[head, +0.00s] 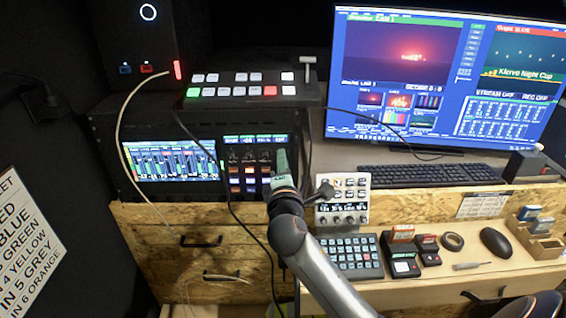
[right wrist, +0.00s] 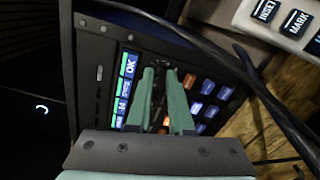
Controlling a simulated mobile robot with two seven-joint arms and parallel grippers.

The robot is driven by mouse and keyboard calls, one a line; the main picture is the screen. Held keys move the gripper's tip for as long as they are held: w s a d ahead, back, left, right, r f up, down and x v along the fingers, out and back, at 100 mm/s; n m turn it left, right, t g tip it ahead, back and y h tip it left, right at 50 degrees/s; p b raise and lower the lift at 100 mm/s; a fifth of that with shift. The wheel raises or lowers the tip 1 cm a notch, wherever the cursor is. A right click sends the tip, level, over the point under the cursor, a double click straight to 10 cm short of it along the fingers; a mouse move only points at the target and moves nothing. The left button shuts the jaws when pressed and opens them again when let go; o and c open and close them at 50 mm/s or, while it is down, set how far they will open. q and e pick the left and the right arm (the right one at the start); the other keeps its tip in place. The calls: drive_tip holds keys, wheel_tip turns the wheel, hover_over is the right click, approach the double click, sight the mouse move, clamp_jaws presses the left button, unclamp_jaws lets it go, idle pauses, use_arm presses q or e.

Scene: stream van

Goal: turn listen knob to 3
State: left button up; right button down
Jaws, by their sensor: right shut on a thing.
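The black mixer unit (head: 105,150) stands on the left of the wooden desk, with a lit level screen, a row of small dark knobs (head: 248,156) and coloured buttons. My right gripper (head: 281,158) reaches its face at the right end of the knob row. In the right wrist view the two green fingers (right wrist: 161,72) are shut on a dark knob (right wrist: 158,92) beside a small screen reading OK. The fingers and wrist hide most of this knob, and its label and pointer cannot be read. My left gripper is not in view.
A black cable (head: 215,165) hangs across the mixer's front, left of my gripper. The switcher panel (head: 240,88) sits on top. A white button panel (head: 343,200), a keyboard (head: 430,174) and a keypad (head: 350,256) lie to the right. A big monitor (head: 445,80) stands behind.

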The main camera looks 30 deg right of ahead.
idle(0.3)
drive_tip(key=c, duration=1.1)
unclamp_jaws()
